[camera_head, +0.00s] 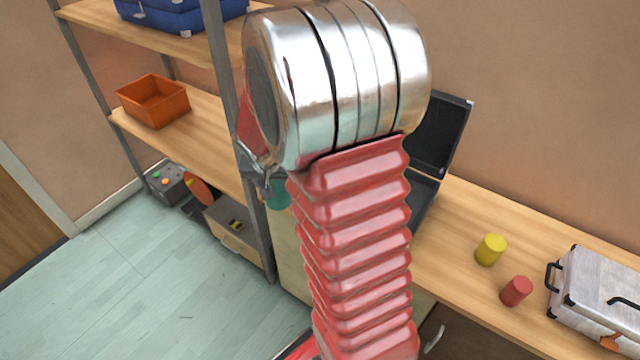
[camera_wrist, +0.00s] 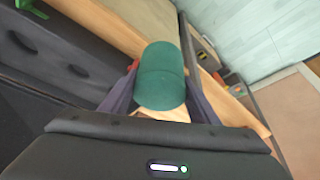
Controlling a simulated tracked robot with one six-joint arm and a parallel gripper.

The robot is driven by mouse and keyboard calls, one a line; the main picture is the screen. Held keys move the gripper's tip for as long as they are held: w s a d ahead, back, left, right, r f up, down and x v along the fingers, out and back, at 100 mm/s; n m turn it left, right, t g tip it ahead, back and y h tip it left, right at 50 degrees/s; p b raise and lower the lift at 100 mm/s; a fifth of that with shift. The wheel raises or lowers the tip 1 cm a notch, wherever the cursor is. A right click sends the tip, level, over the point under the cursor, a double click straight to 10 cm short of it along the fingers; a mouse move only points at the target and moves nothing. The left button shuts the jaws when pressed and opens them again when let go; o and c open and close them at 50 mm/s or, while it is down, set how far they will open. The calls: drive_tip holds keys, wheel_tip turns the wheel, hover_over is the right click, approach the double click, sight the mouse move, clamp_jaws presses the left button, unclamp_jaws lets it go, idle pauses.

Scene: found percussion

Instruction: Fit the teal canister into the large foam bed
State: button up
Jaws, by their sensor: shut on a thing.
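The teal canister (camera_wrist: 160,78) is held between the two fingers of my gripper (camera_wrist: 160,88) in the wrist view. In the head view only a small part of the teal canister (camera_head: 278,197) shows behind my arm, near my gripper (camera_head: 265,175). The open black case (camera_head: 440,135) stands on the worktop, partly hidden by my arm. In the wrist view its dark grey foam (camera_wrist: 55,85) lies left of the canister, with dark recesses in it. I cannot tell which recess is the large bed. The canister is apart from the foam in the picture.
A yellow cylinder (camera_head: 490,250), a red cylinder (camera_head: 516,291) and a silver case (camera_head: 600,295) stand on the worktop (camera_head: 455,225) at right. A shelf rack (camera_head: 228,110) at left holds an orange bin (camera_head: 153,101) and a blue case (camera_head: 180,12).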

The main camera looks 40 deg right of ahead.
drive_tip(key=w+a+r+n+y, duration=0.1)
drive_tip(key=w+a+n, duration=0.2)
drive_tip(key=a, duration=0.7)
drive_tip(key=w+a+r+n+t+y, duration=0.1)
drive_tip(key=w+a+n, duration=0.3)
drive_tip(key=a, duration=0.6)
drive_tip(key=shift+a+n+y, duration=0.2)
drive_tip(key=shift+n+y, duration=0.4)
drive_tip(key=shift+n, duration=0.4)
drive_tip(key=shift+d, duration=0.1)
